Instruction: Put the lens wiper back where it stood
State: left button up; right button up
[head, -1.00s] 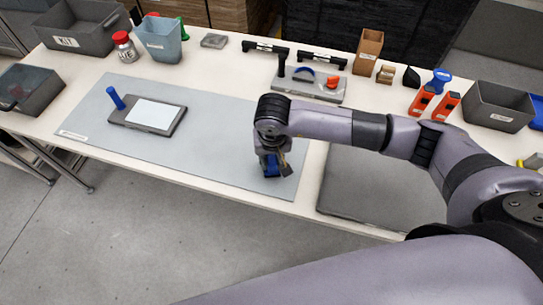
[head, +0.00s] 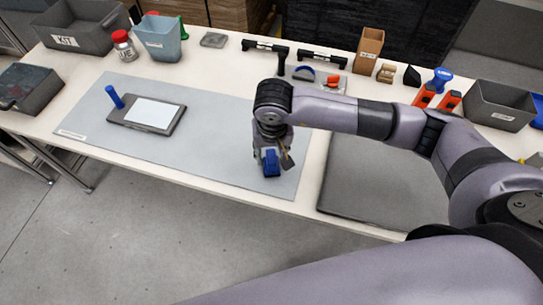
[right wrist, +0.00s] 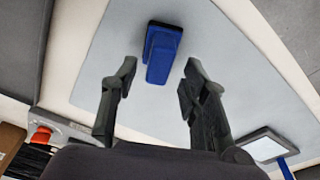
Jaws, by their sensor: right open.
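A blue block with a darker blue wide edge, which I take to be the lens wiper (head: 271,168), lies on the grey mat near its front right corner. It also shows in the right wrist view (right wrist: 160,65). My right gripper (head: 272,152) is above it, pointing down. In the right wrist view my right gripper (right wrist: 160,75) is open, its fingers on either side of the block and clear of it. My left gripper is not in view.
A dark flat pad (head: 375,185) lies to the right. Bins (head: 80,28), a jar (head: 124,45) and a wooden holder (head: 369,48) line the back.

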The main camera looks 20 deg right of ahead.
aim_at(272, 163)
notch_tip(272, 163, up, 8)
jog(key=s+b, duration=0.1)
jog(key=shift+s+r+b, duration=0.15)
jog(key=shift+r+b, duration=0.1)
jog(key=shift+b, duration=0.1)
jog(key=shift+a, duration=0.1)
